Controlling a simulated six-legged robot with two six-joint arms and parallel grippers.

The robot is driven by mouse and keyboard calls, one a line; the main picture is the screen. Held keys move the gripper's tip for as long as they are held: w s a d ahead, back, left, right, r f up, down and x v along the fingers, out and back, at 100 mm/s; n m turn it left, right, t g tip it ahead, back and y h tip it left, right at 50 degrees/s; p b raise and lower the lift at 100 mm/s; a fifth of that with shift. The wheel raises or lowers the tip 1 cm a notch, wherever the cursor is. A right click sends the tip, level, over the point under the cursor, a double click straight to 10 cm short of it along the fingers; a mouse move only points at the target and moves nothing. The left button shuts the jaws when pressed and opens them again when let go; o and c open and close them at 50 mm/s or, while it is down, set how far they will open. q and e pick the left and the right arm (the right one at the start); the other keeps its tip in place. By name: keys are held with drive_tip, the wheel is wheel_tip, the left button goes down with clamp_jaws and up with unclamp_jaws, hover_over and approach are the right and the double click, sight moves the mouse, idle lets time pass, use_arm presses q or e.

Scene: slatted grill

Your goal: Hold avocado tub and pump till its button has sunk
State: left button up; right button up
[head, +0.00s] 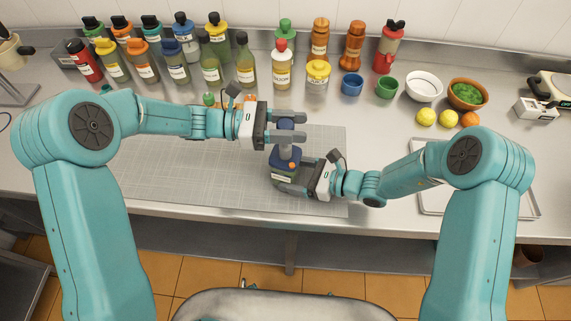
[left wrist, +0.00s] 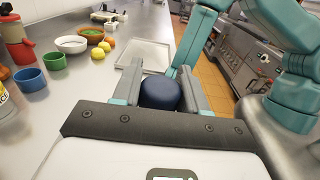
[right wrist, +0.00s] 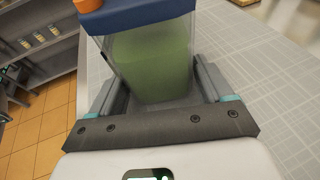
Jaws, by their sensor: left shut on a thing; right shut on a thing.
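The avocado tub (right wrist: 155,65) is clear, with green contents and a blue lid (right wrist: 145,13). It stands upright at the front edge of the cutting mat. A small orange button (head: 291,167) sits on the lid's near side; it also shows in the right wrist view (right wrist: 88,5), seemingly proud of the lid. The dark blue pump (left wrist: 160,94) rises from the lid. My left gripper (head: 303,129) is shut on the pump's round top from the left. My right gripper (head: 281,178) is shut around the tub's body, below the lid, from the right.
The pale grid mat (head: 180,170) is clear on the left. Several bottles (head: 165,55) line the back. Blue and green cups (head: 352,84), bowls (head: 424,87), and lemons (head: 426,117) stand at the back right. A tray (head: 432,205) lies to the right.

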use_arm(q)
drive_tip(key=shift+r, duration=0.35)
drive_tip(key=shift+f, duration=2.15)
drive_tip(key=o, duration=1.1)
drive_tip(key=a, duration=0.6)
drive_tip(key=shift+s, duration=0.1)
